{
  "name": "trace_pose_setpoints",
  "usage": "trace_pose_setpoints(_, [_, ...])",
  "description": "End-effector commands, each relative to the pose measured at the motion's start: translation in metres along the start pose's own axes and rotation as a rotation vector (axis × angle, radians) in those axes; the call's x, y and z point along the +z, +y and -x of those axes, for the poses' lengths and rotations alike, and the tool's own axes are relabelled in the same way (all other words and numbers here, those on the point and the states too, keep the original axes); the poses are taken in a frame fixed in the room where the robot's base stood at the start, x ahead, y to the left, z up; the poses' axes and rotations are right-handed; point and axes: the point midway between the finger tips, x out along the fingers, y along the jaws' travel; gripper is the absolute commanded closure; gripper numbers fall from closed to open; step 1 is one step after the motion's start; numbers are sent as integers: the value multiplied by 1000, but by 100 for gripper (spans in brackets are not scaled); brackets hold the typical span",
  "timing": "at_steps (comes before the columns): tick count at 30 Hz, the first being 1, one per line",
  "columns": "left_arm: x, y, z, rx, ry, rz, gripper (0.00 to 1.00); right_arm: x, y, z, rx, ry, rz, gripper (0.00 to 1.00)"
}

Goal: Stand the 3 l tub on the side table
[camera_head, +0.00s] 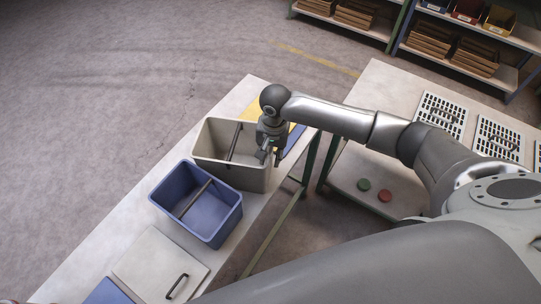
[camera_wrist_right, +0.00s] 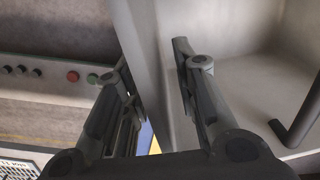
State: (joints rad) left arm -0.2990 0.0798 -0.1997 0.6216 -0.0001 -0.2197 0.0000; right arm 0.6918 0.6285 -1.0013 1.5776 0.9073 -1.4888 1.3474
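Two open tubs with dark bar handles stand on the long pale table (camera_head: 88,252) at the left: a cream tub (camera_head: 238,178) and, in front of it, a blue tub (camera_head: 222,222). I cannot read which is the 3 l one. My right gripper (camera_head: 266,157) is at the cream tub's right wall. In the right wrist view the fingers (camera_wrist_right: 163,92) are spread, one on each side of this wall (camera_wrist_right: 150,60), with the cream tub's handle (camera_wrist_right: 297,118) to the right. Contact is unclear. My left gripper is out of view. Which table is the side table is unclear.
A pale lid with a dark handle (camera_head: 160,262) lies in front of the blue tub. Another pale table (camera_head: 385,88) at the right carries white grids (camera_head: 497,138). Green and red buttons (camera_head: 385,195) sit below it. Shelves with bins (camera_head: 455,50) stand behind. A floor gap separates the tables.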

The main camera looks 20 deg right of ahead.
Motion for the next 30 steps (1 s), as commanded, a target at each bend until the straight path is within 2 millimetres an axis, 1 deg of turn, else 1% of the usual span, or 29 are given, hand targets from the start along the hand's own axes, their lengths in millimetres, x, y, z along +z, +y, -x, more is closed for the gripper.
trace_pose_setpoints(9, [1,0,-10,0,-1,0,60,-1,-1,66,-5,3,0,73])
trace_pose_setpoints(12, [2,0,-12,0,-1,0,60,0,-1,85,-4,3,2,73])
trace_pose_setpoints(15, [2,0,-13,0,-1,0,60,0,-1,98,-3,1,0,73])
trace_pose_setpoints(18, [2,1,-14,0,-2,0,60,0,-1,106,-3,0,0,73])
trace_pose_setpoints(21, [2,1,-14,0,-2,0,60,0,0,110,-1,0,-1,73])
trace_pose_setpoints(30, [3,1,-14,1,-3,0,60,0,0,110,-1,-1,-1,73])
